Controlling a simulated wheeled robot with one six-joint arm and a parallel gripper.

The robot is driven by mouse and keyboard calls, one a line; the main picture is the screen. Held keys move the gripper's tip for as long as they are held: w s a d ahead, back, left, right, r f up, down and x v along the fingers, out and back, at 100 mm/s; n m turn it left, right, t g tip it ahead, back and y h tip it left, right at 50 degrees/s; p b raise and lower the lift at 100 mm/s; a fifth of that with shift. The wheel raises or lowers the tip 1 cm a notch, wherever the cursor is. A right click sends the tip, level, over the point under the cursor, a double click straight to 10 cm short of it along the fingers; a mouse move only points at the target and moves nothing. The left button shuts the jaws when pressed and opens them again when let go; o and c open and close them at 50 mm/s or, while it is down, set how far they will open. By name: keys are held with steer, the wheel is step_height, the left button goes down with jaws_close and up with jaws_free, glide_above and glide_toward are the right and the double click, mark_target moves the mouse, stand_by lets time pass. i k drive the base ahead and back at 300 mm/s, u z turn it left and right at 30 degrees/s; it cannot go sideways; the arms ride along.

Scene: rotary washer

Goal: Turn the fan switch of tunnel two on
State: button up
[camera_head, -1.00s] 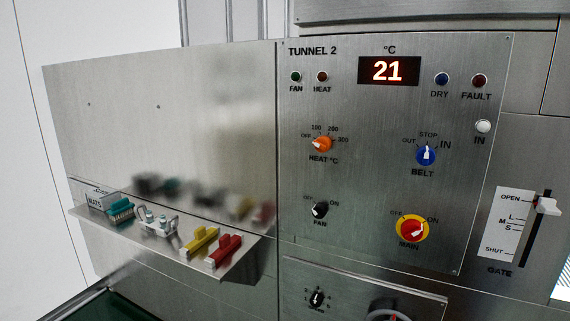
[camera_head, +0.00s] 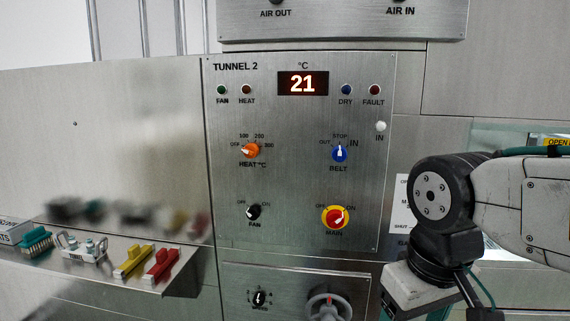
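The tunnel 2 panel (camera_head: 300,220) faces me in the head view. Its fan switch (camera_head: 254,212) is a small black knob with a white pointer, at the lower left between OFF and ON marks. The pointer seems to lean toward the OFF side, but it is small. The green FAN lamp (camera_head: 222,90) looks dark. The red and yellow main switch (camera_head: 335,217) is to the right of the fan switch. My arm comes in from the right, its wrist at the panel's lower right. My gripper's fingers are below the picture edge. Nothing of mine touches the fan switch.
The orange heat knob (camera_head: 250,151) and blue belt knob (camera_head: 340,153) sit above. A speed knob (camera_head: 258,298) and a grey handwheel (camera_head: 328,306) are below. A shelf (camera_head: 150,281) with coloured parts juts out at left. My arm partly hides the gate scale (camera_head: 401,205).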

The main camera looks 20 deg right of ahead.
mark_target(253, 213)
steer(key=k, duration=0.5)
steer(key=u, duration=1.9)
steer(key=i, duration=0.9)
steer(key=z, duration=1.6)
